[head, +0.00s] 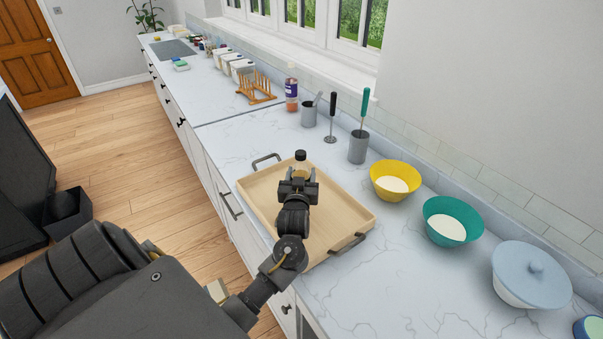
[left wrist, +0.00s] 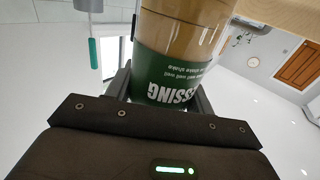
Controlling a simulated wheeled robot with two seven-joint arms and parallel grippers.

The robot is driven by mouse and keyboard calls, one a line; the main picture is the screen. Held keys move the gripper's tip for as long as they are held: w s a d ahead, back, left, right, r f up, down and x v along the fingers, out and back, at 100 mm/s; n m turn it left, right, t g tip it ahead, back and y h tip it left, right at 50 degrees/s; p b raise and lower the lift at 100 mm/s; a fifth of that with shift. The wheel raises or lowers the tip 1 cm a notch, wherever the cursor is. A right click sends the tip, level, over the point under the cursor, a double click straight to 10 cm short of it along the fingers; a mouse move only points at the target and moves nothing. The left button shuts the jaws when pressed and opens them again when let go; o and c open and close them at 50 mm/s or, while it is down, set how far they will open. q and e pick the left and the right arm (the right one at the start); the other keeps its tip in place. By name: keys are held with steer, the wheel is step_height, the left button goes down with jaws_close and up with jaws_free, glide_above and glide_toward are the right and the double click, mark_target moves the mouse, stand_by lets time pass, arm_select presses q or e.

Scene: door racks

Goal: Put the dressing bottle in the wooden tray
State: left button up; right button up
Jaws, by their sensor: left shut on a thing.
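The dressing bottle (head: 300,158) has a dark cap in the head view. In the left wrist view the bottle (left wrist: 185,50) shows amber contents and a green label. My left gripper (head: 298,180) is shut on it, with a finger on either side of the bottle in the left wrist view (left wrist: 165,95). The wooden tray (head: 262,205) is a light rectangular tray with dark handles on the counter. The gripper and bottle are over the tray. The arm hides the bottle's lower part, so I cannot tell whether it touches the tray floor. My right gripper is out of view.
A yellow bowl (head: 395,185), a teal bowl (head: 450,225) and a lidded bowl (head: 530,270) stand right of the tray. Behind are a grey utensil pot (head: 358,150), a purple-labelled bottle (head: 291,95) and a wooden rack (head: 255,92). The counter before the rack is clear.

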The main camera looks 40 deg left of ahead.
arm_select(q)
steer(key=shift+f, duration=0.15)
steer(key=o, duration=1.2)
steer(key=shift+r, duration=0.2)
steer(key=b+v, duration=0.2)
steer(key=v, duration=0.5)
steer(key=shift+s+d, duration=0.15)
steer(key=shift+s, duration=0.1)
